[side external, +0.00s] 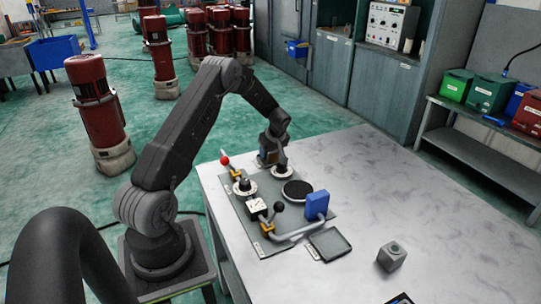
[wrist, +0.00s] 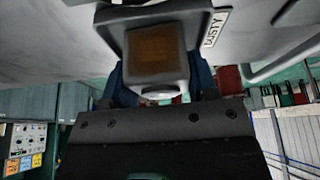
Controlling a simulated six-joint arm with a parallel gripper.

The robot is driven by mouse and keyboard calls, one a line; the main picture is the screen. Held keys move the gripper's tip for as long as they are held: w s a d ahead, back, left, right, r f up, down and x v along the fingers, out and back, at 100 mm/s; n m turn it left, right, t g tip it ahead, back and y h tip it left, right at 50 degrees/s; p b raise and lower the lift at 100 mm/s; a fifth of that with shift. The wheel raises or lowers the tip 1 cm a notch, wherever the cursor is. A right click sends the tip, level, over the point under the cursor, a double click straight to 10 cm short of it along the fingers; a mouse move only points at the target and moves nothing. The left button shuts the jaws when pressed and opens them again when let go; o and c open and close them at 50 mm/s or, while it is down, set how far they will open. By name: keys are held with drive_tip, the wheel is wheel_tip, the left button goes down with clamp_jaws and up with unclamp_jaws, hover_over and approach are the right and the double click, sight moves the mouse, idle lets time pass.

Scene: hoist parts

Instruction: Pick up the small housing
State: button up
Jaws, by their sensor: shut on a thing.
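In the wrist view, a small grey housing (wrist: 150,22) with rounded edges and a brown square face sits between the two dark blue fingers of my gripper (wrist: 160,80). My gripper is shut on it. A separate grey block (side external: 391,256) with a round mark on top stands on the table at the right.
The dark board (side external: 240,207) carries a red-knobbed lever (side external: 225,160), a black-knobbed lever (side external: 279,206), a black disc (side external: 297,190) and a blue block (side external: 316,205). A shallow grey tray (side external: 329,244) lies near the front. The table's right side (side external: 440,215) is mostly clear.

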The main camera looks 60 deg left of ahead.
drive_tip(key=shift+c, duration=0.5)
drive_tip(key=shift+r, duration=0.1)
